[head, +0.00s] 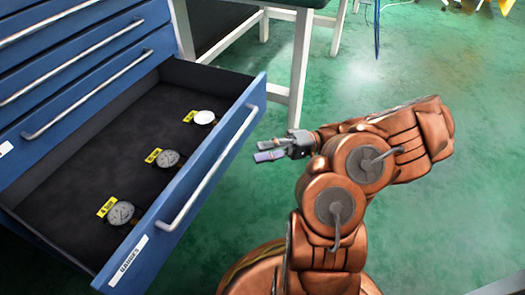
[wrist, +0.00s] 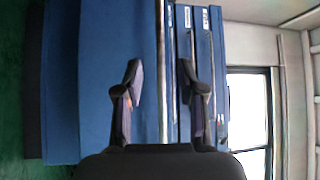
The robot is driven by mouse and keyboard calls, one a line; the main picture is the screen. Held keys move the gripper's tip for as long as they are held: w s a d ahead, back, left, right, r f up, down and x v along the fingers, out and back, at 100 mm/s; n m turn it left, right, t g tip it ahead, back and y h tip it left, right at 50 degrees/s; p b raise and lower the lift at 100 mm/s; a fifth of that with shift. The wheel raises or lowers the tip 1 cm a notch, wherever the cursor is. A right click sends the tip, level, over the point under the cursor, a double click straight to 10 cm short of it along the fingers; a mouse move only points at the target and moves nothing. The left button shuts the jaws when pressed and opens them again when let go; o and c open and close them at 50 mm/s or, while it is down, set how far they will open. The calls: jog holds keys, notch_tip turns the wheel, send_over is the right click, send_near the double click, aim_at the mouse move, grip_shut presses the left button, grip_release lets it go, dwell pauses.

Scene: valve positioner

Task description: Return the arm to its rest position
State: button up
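My gripper (head: 270,151) is at the end of my copper-coloured arm, right of the open drawer in the head view. The arm is folded, and the gripper points left toward the drawer front without touching it. In the wrist view the two dark fingers of my gripper (wrist: 162,85) stand apart with nothing between them. The blue cabinet (wrist: 100,80) shows behind and between the fingers.
The open blue drawer (head: 190,185) holds three round gauges (head: 121,213), (head: 167,158), (head: 204,117) beside yellow tags. A white-legged table (head: 300,70) stands behind. The green floor (head: 470,200) is clear on the right.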

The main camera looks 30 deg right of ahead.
dwell(0.3)
jog(key=s+a+r+n+g+h+p, duration=0.1)
jog(key=s+a+r+g+h+p, duration=0.2)
jog(key=a+r+p, duration=0.35)
jog(key=s+a+r+n+g+h+p, duration=0.2)
jog(key=a+r+g+h+p, duration=0.15)
jog(key=r+p, duration=0.55)
jog(key=s+a+r+n+g+h+p, duration=0.1)
jog(key=s+a+r+g+h+p, duration=0.15)
jog(key=a+r+p, duration=0.55)
jog(key=s+d+r+m+t+h+p, duration=0.1)
jog(key=s+d+r+h+p, duration=0.1)
jog(key=r+p, duration=0.4)
jog(key=s+d+r+m+t+h+p, duration=0.1)
jog(key=s+r+h+p, duration=0.3)
jog(key=r, duration=0.5)
jog(key=s+d+r+m+h+p, duration=0.1)
jog(key=s+d+r+h+p, duration=0.2)
jog(key=r+p, duration=0.4)
jog(key=shift+s+d+r+t+h+p, duration=0.3)
jog(key=shift+s+t+h+p, duration=0.15)
jog(key=shift+s+p, duration=0.35)
jog(key=shift+a, duration=0.15)
